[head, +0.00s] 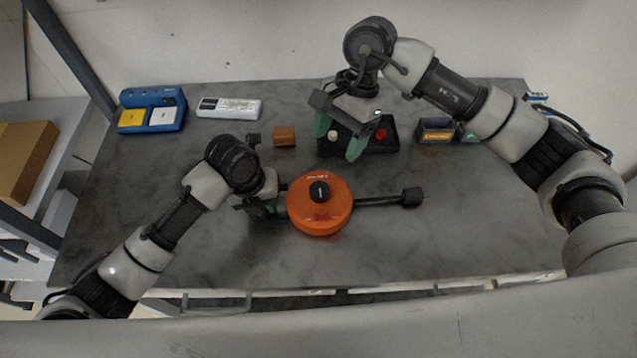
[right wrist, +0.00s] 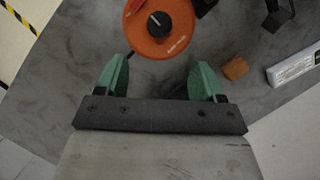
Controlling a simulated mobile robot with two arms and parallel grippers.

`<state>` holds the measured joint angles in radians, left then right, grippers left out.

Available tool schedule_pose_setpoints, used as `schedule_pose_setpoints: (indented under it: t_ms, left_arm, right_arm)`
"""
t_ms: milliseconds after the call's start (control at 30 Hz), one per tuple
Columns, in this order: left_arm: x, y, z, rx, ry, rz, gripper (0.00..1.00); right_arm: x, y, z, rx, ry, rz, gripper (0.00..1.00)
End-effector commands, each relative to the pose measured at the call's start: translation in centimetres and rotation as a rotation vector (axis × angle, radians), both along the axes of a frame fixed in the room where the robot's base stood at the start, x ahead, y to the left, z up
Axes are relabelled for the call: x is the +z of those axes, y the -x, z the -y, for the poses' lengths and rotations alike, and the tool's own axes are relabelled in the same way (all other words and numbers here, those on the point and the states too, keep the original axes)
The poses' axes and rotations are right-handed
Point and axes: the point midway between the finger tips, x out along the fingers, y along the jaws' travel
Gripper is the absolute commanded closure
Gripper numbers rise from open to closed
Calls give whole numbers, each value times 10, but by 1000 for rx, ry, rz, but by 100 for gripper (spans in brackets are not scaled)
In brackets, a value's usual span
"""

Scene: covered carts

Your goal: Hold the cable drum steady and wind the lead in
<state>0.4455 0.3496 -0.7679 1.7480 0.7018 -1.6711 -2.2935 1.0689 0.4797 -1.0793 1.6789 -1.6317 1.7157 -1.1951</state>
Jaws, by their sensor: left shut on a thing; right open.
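The orange cable drum (head: 320,216) lies flat mid-table with a black knob (head: 319,191) on top; it also shows in the right wrist view (right wrist: 160,40). A straight black lead (head: 375,201) runs right from the drum to a black block-shaped end (head: 411,197). My left gripper (head: 272,206) is shut on the left side of the drum; its exact grip is partly hidden. My right gripper (head: 340,138) is open and empty, above and behind the drum, apart from it. Its green fingers also show in the right wrist view (right wrist: 160,78).
A black box with a red button (head: 381,133) stands behind my right gripper. A brown block (head: 284,136), a white device (head: 229,107), a blue case (head: 168,117) and a small dark bin (head: 436,131) stand along the back. The table's (head: 460,240) right front area is clear.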

Motion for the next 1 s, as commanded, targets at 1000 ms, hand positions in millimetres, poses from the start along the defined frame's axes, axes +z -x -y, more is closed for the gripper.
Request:
schedule_pose_setpoints:
  t_ms: [1000]
  left_arm:
    - [0, 0, 0, 1, 0, 1, 100]
  right_arm:
    - [-108, 31, -32, 69, -13, -5, 31]
